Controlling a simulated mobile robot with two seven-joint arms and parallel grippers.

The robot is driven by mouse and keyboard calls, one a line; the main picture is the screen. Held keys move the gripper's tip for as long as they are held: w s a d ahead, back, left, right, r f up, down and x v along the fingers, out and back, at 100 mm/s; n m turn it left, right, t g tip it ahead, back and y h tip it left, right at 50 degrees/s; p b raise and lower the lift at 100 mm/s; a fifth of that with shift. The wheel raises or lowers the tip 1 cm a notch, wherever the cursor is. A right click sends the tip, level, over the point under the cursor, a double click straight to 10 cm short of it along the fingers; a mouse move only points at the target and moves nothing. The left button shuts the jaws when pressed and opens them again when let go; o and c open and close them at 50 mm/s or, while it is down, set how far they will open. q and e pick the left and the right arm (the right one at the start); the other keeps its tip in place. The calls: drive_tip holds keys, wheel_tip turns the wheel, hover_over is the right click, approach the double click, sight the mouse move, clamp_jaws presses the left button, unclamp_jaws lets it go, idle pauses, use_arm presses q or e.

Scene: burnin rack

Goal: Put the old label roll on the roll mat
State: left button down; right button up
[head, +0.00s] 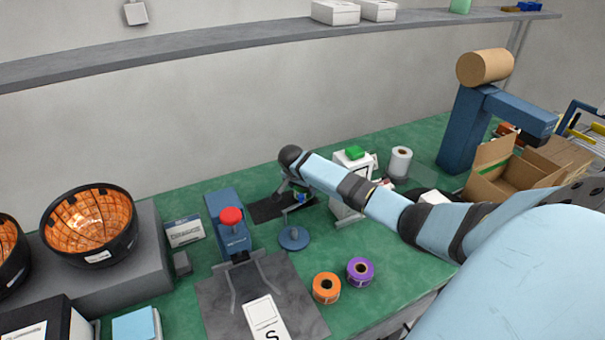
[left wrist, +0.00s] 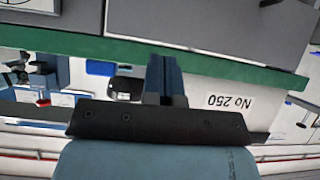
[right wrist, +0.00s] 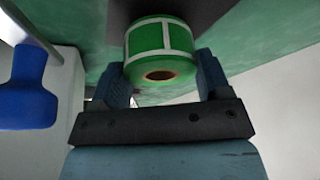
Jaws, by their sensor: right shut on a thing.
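A green label roll with white label outlines (right wrist: 150,38) sits between the two fingers of my right gripper (right wrist: 165,82) in the right wrist view. The gripper is shut on it. In the head view my right gripper (head: 294,190) is at the back of the bench, above or beside the dark roll mat (head: 266,208); the arm partly hides the roll there. Dark mat surface shows behind the roll in the right wrist view; contact cannot be told. My left gripper (left wrist: 166,80) is shut and empty in its wrist view, and outside the head view.
A blue round-based stand (head: 294,238) is just in front of the mat. An orange roll (head: 326,288) and a purple roll (head: 360,272) lie nearer the front. A blue press with a red knob (head: 231,217) stands left. A white roll (head: 401,160) is at right.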

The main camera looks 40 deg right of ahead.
drive_tip(key=shift+f, duration=0.4)
drive_tip(key=shift+f, duration=0.15)
drive_tip(key=o, duration=0.9)
drive_tip(key=shift+o, duration=0.2)
